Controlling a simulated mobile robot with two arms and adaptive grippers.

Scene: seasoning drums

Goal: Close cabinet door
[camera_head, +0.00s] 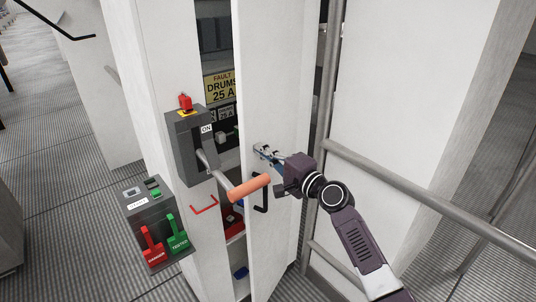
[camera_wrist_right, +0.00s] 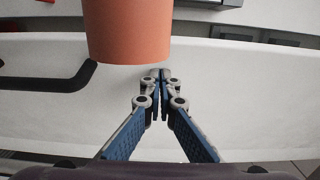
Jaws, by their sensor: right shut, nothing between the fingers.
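The white cabinet door (camera_head: 275,75) stands partly open; a dark gap to its left shows the cabinet inside. A black door handle (camera_head: 264,192) is on its face. My right gripper (camera_head: 259,150) is shut and empty at the door face, above the handle. In the right wrist view the shut fingertips (camera_wrist_right: 160,76) point at the white door panel (camera_wrist_right: 240,105); I cannot tell whether they touch it. The black handle (camera_wrist_right: 45,83) shows there at the left. My left gripper is not in view.
A lever with an orange grip (camera_head: 249,187) sticks out from a grey switch box (camera_head: 190,150) in front of the door; the grip (camera_wrist_right: 127,32) is close to my fingers. A grey box with red and green tags (camera_head: 155,225) is at left. A metal railing (camera_head: 420,192) runs at right.

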